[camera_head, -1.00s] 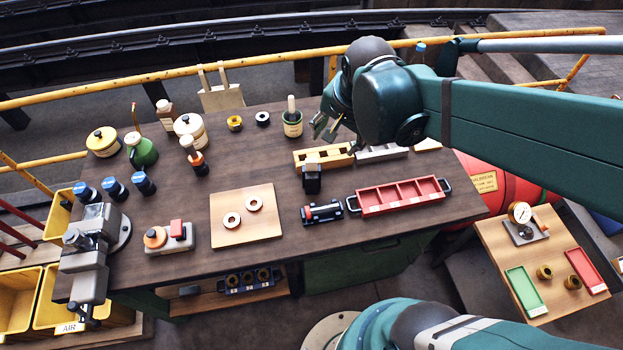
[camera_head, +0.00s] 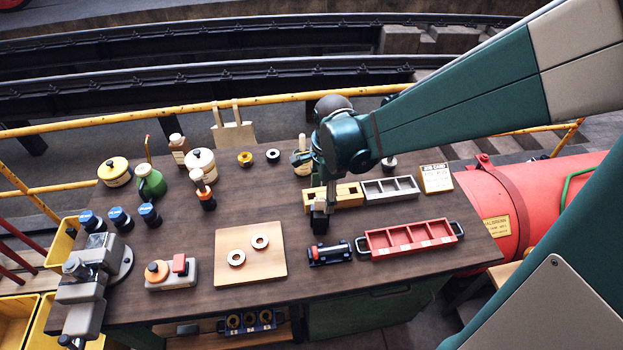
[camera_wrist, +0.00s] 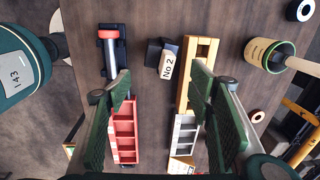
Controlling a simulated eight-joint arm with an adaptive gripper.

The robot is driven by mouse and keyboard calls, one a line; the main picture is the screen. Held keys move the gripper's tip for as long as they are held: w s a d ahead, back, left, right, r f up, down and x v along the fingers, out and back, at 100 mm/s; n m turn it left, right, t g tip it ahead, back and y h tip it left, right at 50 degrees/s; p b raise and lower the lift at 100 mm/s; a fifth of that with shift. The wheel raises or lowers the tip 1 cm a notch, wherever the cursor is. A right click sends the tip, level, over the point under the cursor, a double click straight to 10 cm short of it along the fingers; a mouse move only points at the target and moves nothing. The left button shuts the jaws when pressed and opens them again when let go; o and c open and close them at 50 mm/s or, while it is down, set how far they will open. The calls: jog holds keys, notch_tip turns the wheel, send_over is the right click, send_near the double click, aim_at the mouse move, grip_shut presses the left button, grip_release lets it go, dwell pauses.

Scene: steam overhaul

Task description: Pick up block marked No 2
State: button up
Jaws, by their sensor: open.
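The block marked No 2 (camera_wrist: 168,66) shows in the wrist view as a dark block with a pale labelled face. In the head view the block (camera_head: 320,224) stands on the dark workbench, between the yellow wooden holder and the black clamp-like piece. My gripper (camera_wrist: 160,82) is open and empty, pointing down. In the wrist view its two green fingers lie to the left and right of the block, with the block ahead between them. In the head view my gripper (camera_head: 322,190) is above the block and partly hides it. Contact cannot be made out.
The yellow wooden holder (camera_wrist: 203,48) is close to the right finger in the wrist view. The red compartment tray (camera_head: 408,251) and black piece with a red bar (camera_head: 330,254) lie nearby. A grey tray (camera_head: 390,188) and green pot (camera_wrist: 262,52) are further off.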

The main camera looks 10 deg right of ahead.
aim_at(320, 201)
jog(key=shift+w+a+f+m+g, duration=0.2)
jog(key=shift+f+m, duration=0.2)
jog(key=shift+f, duration=0.3)
jog(key=shift+w+a+f+m+g, duration=0.1)
jog(key=shift+w+a+f+m, duration=0.1)
jog(key=shift+f+m, duration=0.4)
jog(key=shift+w+a+f+m+g, duration=0.1)
jog(key=shift+a+f+m, duration=0.1)
jog(key=shift+f, duration=0.65)
jog(key=shift+f, duration=0.15)
jog(key=shift+f+b, duration=0.3)
jog(key=shift+f, duration=0.85)
jog(key=shift+f, duration=0.1)
jog(key=shift+s+f, duration=0.1)
jog(key=shift+f, duration=2.4)
jog(key=c, duration=1.3)
